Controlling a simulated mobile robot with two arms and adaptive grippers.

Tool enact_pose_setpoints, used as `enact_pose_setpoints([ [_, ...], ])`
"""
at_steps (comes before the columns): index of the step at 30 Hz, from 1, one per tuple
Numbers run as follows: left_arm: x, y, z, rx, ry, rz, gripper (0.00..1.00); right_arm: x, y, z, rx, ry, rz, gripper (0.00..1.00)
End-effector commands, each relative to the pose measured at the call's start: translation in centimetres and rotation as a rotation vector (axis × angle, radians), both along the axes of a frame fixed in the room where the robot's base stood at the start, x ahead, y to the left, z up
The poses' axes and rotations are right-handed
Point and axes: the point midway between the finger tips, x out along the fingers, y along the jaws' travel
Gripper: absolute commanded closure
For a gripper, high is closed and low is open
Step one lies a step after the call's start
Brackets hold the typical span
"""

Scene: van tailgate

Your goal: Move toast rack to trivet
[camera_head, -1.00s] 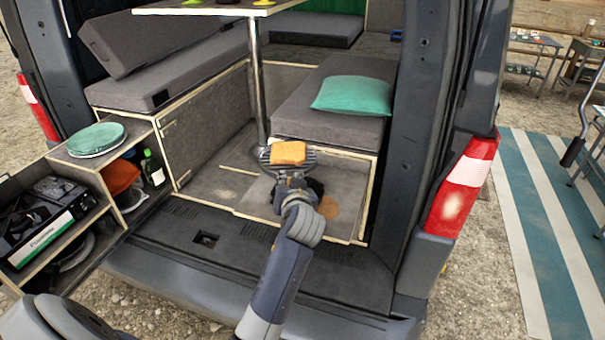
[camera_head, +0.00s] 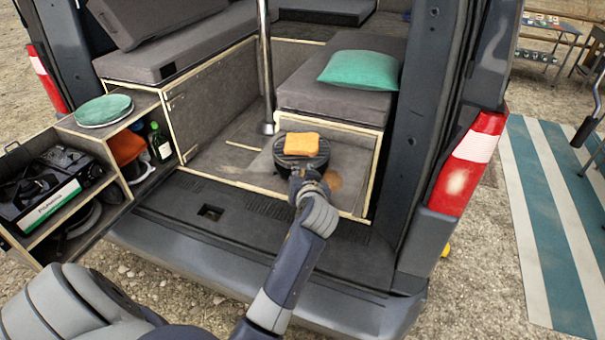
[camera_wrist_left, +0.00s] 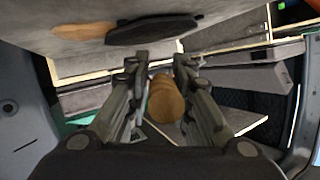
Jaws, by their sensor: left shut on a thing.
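A flat tan round piece (camera_head: 332,181), probably the trivet, lies on the van floor right of the rack, partly covered by my gripper. I cannot tell whether the rack touches the floor. My right gripper is not in view.
A table leg (camera_head: 266,70) stands behind the rack. The seat box with a green pillow (camera_head: 358,70) is behind and right. A shelf unit (camera_head: 120,148) with a green plate (camera_head: 104,110), bottle (camera_head: 159,142) and stove (camera_head: 55,190) stands left. The floor left of the rack is clear.

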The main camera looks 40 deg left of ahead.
Motion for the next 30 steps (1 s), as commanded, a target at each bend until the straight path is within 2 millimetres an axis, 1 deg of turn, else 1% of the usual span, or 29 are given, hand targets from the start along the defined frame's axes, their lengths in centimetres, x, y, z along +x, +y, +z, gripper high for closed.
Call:
enact_pose_setpoints([
  [1, 0.0, 0.0, -0.6, 0.002, -0.002, -0.001, 1.0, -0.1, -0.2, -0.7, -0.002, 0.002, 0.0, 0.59],
  [3, 0.0, 0.0, -1.1, 0.002, -0.002, -0.001, 1.0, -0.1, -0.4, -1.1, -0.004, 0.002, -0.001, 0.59],
  [15, 0.0, 0.0, -3.6, 0.001, -0.003, 0.0, 1.0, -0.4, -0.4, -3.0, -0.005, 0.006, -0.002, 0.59],
  [27, 0.0, 0.0, -3.8, 0.001, -0.003, 0.0, 1.0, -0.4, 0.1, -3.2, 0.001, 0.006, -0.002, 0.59],
  [28, 0.0, 0.0, -3.8, 0.001, -0.003, 0.0, 0.74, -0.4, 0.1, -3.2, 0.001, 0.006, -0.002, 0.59],
  [29, 0.0, 0.0, -3.8, 0.001, -0.003, 0.0, 0.68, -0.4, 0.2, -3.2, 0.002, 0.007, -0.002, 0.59],
  [30, 0.0, 0.0, -3.8, 0.001, -0.003, 0.0, 0.59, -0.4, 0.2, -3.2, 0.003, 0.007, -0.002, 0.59],
])
